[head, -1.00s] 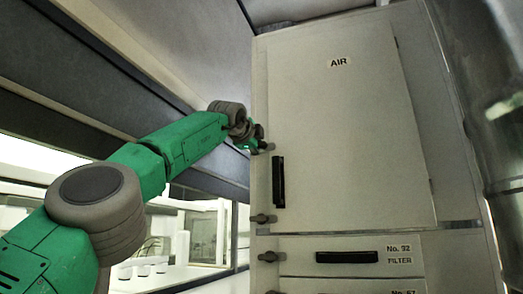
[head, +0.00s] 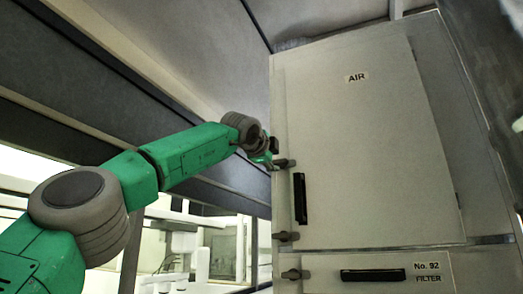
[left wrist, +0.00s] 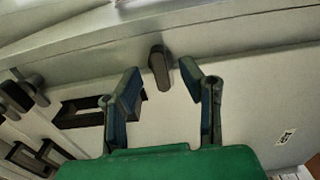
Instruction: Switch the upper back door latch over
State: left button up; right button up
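A tall pale cabinet door (head: 375,150) labelled AIR fills the right half of the head view. Its upper latch (head: 285,163), a small dark lever, sits on the door's left edge, above the black handle (head: 300,198). My left gripper (head: 272,158) is beside this latch, partly hidden by its own wrist. In the left wrist view my left gripper (left wrist: 162,76) is open, its two fingers apart. The latch (left wrist: 159,66) shows in the gap near the fingertips; I cannot tell whether it touches either finger. My right gripper is in neither view.
A lower latch (head: 287,237) sits on the same door edge. Below is a drawer labelled No. 92 FILTER, with a black handle (head: 372,275) and its own latch (head: 292,274). A dark beam (head: 100,110) runs above my left arm. A window lies behind it.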

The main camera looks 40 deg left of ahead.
pick_arm(q)
jog(key=v, duration=0.9)
jog(key=shift+s, duration=0.2)
jog(key=shift+a, duration=0.15)
jog(key=shift+a, duration=0.1)
